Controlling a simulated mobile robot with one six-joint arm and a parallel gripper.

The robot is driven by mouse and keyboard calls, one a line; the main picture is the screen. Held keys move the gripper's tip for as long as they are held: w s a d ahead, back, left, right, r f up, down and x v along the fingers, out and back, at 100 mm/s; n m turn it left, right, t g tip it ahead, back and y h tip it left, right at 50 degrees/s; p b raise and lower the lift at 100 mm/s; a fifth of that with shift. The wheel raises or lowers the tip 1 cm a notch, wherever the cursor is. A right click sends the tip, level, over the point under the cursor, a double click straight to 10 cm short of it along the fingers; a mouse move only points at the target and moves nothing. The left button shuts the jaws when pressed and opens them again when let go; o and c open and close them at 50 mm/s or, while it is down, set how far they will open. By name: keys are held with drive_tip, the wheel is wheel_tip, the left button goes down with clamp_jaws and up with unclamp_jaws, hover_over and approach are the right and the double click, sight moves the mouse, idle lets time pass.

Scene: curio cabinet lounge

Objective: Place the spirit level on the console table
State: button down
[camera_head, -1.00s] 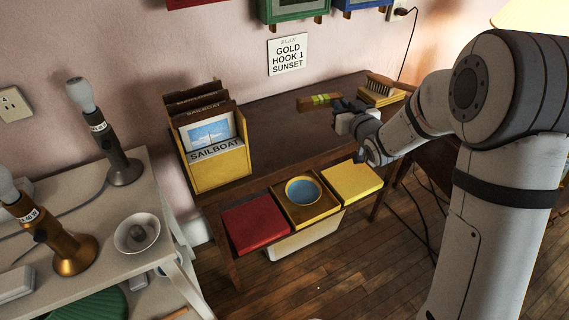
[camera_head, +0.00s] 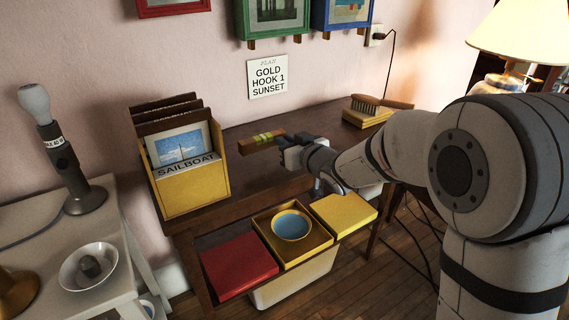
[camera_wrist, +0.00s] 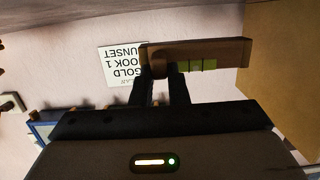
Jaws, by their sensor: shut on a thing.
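The spirit level (camera_head: 258,143) is a short wooden bar with yellow-green vials. My gripper (camera_head: 284,141) is shut on it and holds it out to the left, over the console table. In the wrist view the spirit level (camera_wrist: 200,54) lies across the fingertips of my gripper (camera_wrist: 163,68), gripped toward one end. The console table (camera_head: 318,129) is dark brown wood and stands against the pink wall. I cannot tell how far the level is above its top.
A yellow file box (camera_head: 192,188) with a sailboat picture stands at the table's left. A brush (camera_head: 367,106) lies on a yellow block at the back right. A red box (camera_head: 238,265), blue bowl (camera_head: 291,225) and yellow box (camera_head: 344,213) line the front. The middle back tabletop is clear.

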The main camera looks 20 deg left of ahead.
drive_tip(key=shift+f+b, duration=0.8)
drive_tip(key=shift+f, duration=1.55)
drive_tip(key=shift+f, duration=0.2)
drive_tip(key=c, duration=1.4)
unclamp_jaws()
drive_tip(key=shift+r, duration=0.2)
drive_tip(key=shift+s+d+r, duration=0.1)
drive_tip(key=shift+s+d, duration=0.05)
drive_tip(key=shift+d, duration=0.1)
drive_tip(key=p+v, duration=0.2)
drive_tip(key=v, duration=0.9)
drive_tip(key=shift+s, duration=0.2)
